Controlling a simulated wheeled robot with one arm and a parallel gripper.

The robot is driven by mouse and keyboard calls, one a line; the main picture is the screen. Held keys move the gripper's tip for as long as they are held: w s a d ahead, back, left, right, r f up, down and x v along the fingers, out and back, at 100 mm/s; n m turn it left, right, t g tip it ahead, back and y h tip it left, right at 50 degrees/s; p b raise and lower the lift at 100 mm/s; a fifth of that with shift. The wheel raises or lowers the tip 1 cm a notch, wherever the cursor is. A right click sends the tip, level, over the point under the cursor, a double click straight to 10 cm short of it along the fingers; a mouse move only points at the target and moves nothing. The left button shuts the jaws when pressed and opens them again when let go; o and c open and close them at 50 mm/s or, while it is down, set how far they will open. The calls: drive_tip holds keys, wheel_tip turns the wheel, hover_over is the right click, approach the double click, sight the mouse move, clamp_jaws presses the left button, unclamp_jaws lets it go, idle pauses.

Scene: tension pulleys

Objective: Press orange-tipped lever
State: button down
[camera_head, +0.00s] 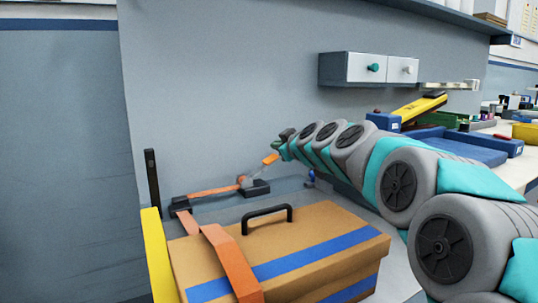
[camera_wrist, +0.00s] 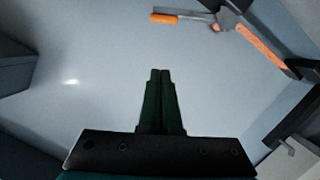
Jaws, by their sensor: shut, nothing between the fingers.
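The lever's orange tip (camera_head: 270,159) is raised at an angle on a grey rod, which rises from a dark mount (camera_head: 255,188) behind the box. In the wrist view the orange tip (camera_wrist: 165,18) is near the top edge, above and apart from my fingertips. My gripper (camera_wrist: 159,72) has dark green fingers closed together with nothing between them. In the head view my gripper (camera_head: 278,144) is close to the orange tip at the end of my arm; the small gap there is hard to judge.
An orange strap (camera_head: 214,190) runs left from the lever mount. A brown box (camera_head: 330,228) with a blue band and black handle (camera_head: 267,218) stands in front. A black post (camera_head: 152,178) and yellow bar (camera_head: 157,255) stand left. A drawer unit (camera_head: 368,69) hangs on the wall.

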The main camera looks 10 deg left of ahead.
drive_tip(key=shift+w+a, duration=0.1)
drive_tip(key=p, duration=0.3)
hover_over(274, 161)
drive_tip(key=s+a, duration=0.2)
drive_tip(key=a, duration=0.1)
wheel_tip(274, 161, down, 2)
drive_tip(key=shift+w+d+f+b, duration=0.2)
drive_tip(key=shift+d+f+b, duration=0.25)
drive_tip(key=shift+f, duration=0.5)
drive_tip(key=shift+w+d+f+b, duration=0.25)
drive_tip(key=shift+d+f, duration=0.3)
drive_tip(key=shift+f, duration=0.35)
drive_tip(key=shift+f, duration=0.1)
drive_tip(key=shift+w+d+f+m+b, duration=0.15)
drive_tip(key=shift+d+f+m+b, duration=0.2)
drive_tip(key=shift+f+b, duration=0.25)
drive_tip(key=shift+w+d+f+m+g+y, duration=0.15)
drive_tip(key=shift+d+f+m+g+y, duration=0.15)
drive_tip(key=shift+m, duration=0.4)
drive_tip(key=shift+w+d+f+m+g+y, duration=0.2)
drive_tip(key=shift+m+y, duration=0.1)
drive_tip(key=shift+m, duration=0.35)
